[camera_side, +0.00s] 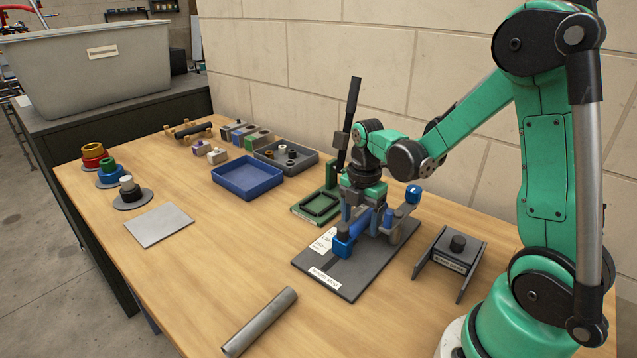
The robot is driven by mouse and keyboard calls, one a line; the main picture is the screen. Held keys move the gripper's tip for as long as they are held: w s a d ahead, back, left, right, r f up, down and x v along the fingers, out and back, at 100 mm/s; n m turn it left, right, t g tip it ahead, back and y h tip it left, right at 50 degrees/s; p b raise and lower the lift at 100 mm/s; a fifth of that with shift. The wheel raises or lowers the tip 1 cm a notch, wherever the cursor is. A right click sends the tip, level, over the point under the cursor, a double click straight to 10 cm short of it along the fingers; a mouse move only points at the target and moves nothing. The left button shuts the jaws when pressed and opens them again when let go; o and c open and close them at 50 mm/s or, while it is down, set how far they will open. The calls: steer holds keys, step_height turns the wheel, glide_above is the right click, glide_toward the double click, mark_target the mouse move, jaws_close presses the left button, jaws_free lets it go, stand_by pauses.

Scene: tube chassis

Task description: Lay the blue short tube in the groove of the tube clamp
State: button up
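The tube clamp (355,277) has a dark, labelled base plate with grey and blue parts standing on it, on the right half of the table. A blue cylindrical piece (357,228), which looks like the short tube, lies slantwise low over the clamp, beneath my gripper. My gripper (362,220) points down over the clamp, with its fingers around or beside this blue piece. The fingers hide part of the clamp and its groove. I cannot tell whether they grip the piece or whether it rests in the groove.
A grey tube (260,321) lies near the front edge. A dark bracket (449,262) stands right of the clamp. A green fixture with a tall dark lever (348,120) stands behind. A blue tray (248,178) and grey plate (158,225) are left.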

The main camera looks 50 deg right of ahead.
steer(key=shift+r, duration=2.85)
steer(key=s+a+r+m+t, duration=0.1)
steer(key=a+r+m+t, duration=0.1)
steer(key=a+m, duration=0.3)
steer(key=s+a+r+m+t, duration=0.1)
steer(key=a+m+t, duration=0.4)
steer(key=m, duration=0.8)
steer(key=shift+s+a+r, duration=0.15)
steer(key=shift+a+r, duration=0.45)
steer(key=shift+r, duration=0.25)
